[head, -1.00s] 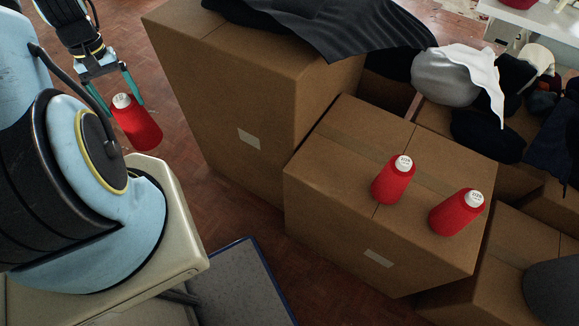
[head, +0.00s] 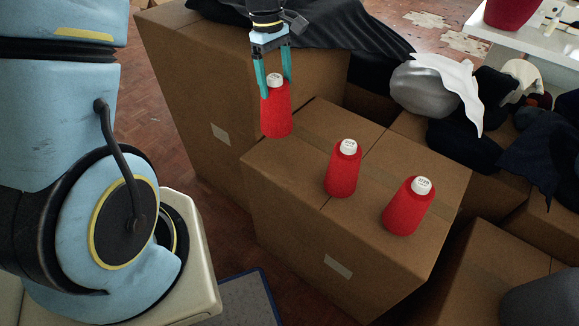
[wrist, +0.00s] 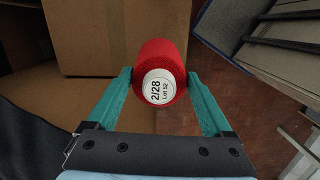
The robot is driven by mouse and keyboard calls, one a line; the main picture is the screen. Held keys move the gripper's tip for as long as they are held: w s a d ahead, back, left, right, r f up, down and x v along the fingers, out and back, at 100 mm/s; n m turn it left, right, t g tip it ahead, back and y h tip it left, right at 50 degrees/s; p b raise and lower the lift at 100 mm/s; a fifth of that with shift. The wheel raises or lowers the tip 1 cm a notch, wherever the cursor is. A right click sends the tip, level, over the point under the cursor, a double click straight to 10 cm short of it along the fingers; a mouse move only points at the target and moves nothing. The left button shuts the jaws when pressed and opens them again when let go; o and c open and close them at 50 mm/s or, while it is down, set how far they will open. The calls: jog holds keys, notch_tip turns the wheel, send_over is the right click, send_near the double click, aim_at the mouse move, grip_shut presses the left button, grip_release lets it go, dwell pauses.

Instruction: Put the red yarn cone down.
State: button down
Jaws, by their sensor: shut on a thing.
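My gripper (head: 274,85) is shut on a red yarn cone (head: 276,112) with a white top, held upright. In the head view it hangs by the left back corner of a low cardboard box (head: 300,225); I cannot tell how high. In the wrist view the held cone (wrist: 161,60) sits between the teal fingers, and its white label reads 2/28, Lot 52. Brown floor shows beside and below it there. Two more red cones, the middle one (head: 342,172) and the right one (head: 406,212), stand upright on the low box.
A taller cardboard box (head: 200,90) with dark cloth (head: 340,45) on top stands behind. Dark, grey and white fabric items (head: 430,85) lie at the right. The low box top has bare room at its left and back. A white table (head: 540,45) is at the top right.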

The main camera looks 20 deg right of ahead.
aim_at(289, 114)
jog(key=shift+s+d+f+n, duration=0.1)
jog(key=shift+s+d+n, duration=0.05)
jog(key=shift+s+d, duration=0.4)
jog(key=shift+s+d+f+n, duration=0.15)
jog(key=shift+s+d, duration=0.2)
jog(key=shift+d, duration=0.35)
notch_tip(289, 114, down, 5)
jog(key=shift+d+r+p, duration=0.1)
jog(key=shift+r+p, duration=0.05)
jog(key=shift+p, duration=0.15)
jog(key=shift+f+p, duration=0.35)
jog(key=shift+f, duration=1.95)
jog(key=shift+f, duration=0.15)
grip_release()
